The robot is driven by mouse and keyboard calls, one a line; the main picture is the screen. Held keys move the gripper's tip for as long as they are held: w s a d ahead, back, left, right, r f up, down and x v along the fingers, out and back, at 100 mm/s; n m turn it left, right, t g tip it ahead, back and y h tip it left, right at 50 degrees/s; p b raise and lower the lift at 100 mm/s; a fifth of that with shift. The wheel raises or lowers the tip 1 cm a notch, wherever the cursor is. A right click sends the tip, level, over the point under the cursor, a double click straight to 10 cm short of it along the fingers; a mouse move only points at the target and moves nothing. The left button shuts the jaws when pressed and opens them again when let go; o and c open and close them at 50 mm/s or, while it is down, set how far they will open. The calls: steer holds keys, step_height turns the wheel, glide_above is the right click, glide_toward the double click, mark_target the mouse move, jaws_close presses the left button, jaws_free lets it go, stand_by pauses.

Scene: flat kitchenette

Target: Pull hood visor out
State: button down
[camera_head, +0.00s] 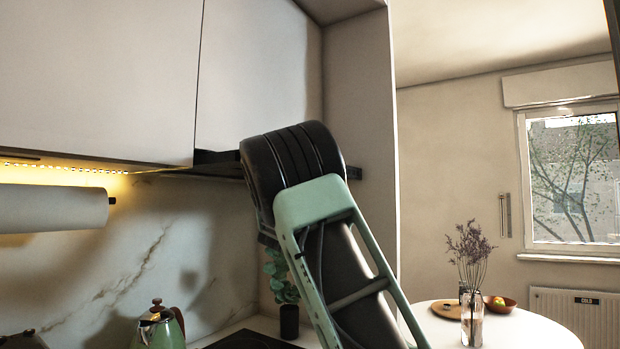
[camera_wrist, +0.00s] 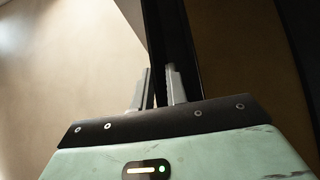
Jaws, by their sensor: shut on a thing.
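The hood visor (camera_head: 216,157) is a dark strip under the pale wall cabinets, left of my wrist in the head view. In the wrist view it is a black bar (camera_wrist: 178,35) running up from my fingers. My gripper (camera_wrist: 159,75) is shut on the visor's edge, with one grey finger on each side. In the head view my dark wrist and green arm hide the fingers and the right part of the visor.
Pale upper cabinets (camera_head: 100,75) are above the hood, and a tall side panel (camera_head: 358,110) is to the right. A paper roll (camera_head: 50,208) hangs at left. A green kettle (camera_head: 160,328) and a potted plant (camera_head: 289,320) stand below. A round table (camera_head: 535,335) is farther right.

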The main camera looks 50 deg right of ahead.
steer(key=c, duration=1.4)
jaws_free()
steer(key=b+v, duration=0.5)
steer(key=v, duration=1.2)
steer(key=shift+a+f+b, duration=0.15)
steer(key=shift+a+b, duration=0.1)
steer(key=shift+b, duration=0.15)
steer(key=shift+t, duration=0.3)
